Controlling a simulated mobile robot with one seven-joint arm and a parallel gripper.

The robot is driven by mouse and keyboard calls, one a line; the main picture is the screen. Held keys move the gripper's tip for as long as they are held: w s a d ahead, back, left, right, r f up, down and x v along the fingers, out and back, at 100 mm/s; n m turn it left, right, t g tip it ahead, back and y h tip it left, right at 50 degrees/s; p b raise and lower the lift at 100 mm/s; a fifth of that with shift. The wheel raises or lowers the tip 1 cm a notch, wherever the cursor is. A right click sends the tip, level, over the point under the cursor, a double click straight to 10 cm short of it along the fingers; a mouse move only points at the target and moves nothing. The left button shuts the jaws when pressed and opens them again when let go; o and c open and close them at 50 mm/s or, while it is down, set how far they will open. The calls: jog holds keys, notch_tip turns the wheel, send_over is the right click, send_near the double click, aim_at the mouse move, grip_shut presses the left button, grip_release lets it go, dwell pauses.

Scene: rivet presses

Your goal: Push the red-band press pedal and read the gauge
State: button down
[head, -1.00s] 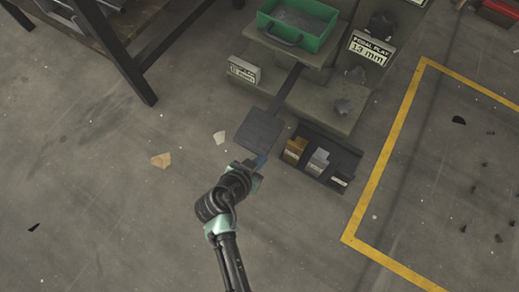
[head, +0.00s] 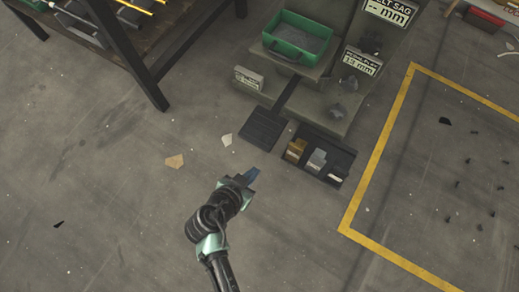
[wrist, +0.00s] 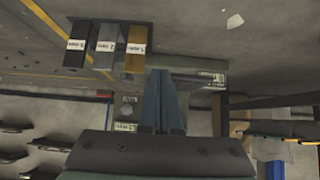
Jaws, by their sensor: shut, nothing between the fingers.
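The press (head: 318,75) is a grey-green machine at the top centre of the head view. Its dark flat pedal (head: 262,129) lies low at the front, on a dark bar. I see no red band on the part in view. A sign reading PEDAL PLAY, seemingly 13 mm (head: 362,61), faces me. A higher sign reads BELT SAG with dashes and mm (head: 390,11). My gripper (head: 251,174) is shut and empty, apart from the pedal on its near side. Its closed fingers (wrist: 161,100) also show in the wrist view.
A dark tray (head: 333,147) with brown, grey and dark labelled blocks sits right of the pedal. A green bin (head: 298,35) rests on the press. A dark-legged table (head: 150,85) stands left, and a yellow floor line (head: 378,157) runs right. The near floor is mostly clear.

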jog(key=shift+p+v, duration=0.4)
jog(key=shift+v, duration=0.9)
jog(key=shift+s+a+f, duration=0.1)
jog(key=shift+f, duration=0.05)
